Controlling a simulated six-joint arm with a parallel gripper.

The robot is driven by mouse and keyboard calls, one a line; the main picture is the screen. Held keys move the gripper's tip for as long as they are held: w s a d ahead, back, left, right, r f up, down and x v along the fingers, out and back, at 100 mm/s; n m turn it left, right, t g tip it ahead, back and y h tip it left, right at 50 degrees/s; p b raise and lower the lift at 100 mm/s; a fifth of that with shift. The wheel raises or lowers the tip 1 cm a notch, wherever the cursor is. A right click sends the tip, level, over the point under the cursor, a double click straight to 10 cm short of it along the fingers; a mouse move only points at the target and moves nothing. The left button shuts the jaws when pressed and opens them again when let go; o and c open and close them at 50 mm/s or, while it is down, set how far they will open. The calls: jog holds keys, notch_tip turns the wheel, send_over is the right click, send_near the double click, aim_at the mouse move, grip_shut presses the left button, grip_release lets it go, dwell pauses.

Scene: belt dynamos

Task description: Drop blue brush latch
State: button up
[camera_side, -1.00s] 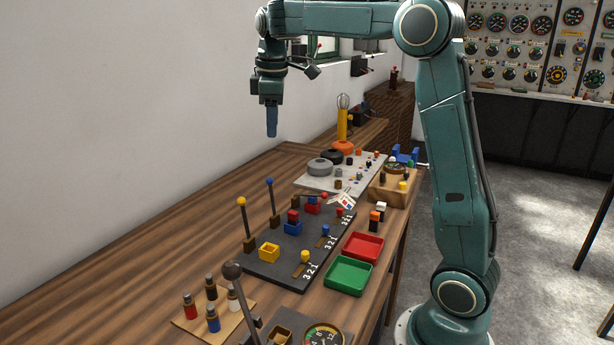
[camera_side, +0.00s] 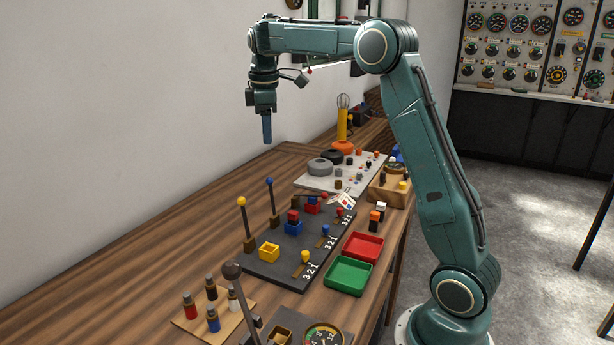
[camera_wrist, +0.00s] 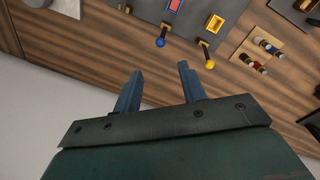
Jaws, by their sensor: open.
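A lever with a blue ball knob (camera_side: 269,182) stands upright at the back edge of the dark panel (camera_side: 290,262). In the wrist view the blue knob (camera_wrist: 160,42) lies beyond my fingertips and slightly right of their gap's middle. A lever with a yellow knob (camera_side: 241,203) stands to its left in the side view. A smaller blue knob (camera_side: 325,230) sits on a short slot at the panel's front, beside the numbers 3 2 1. My gripper (camera_side: 267,140) hangs above the bench, pointing down, apart from the levers. In the wrist view it is open and empty (camera_wrist: 158,72).
Red (camera_side: 363,247) and green (camera_side: 348,275) trays lie in front of the panel. A dark-knobbed lever (camera_side: 232,270) stands at the near end, by a board of colored brushes (camera_side: 213,312). The bench's back strip is clear.

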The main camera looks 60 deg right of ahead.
aim_at(269, 178)
jog(key=f, duration=0.8)
jog(key=d+f, duration=0.1)
jog(key=f, duration=0.3)
jog(key=shift+w+f, duration=0.35)
jog(key=shift+w, duration=0.05)
grip_shut()
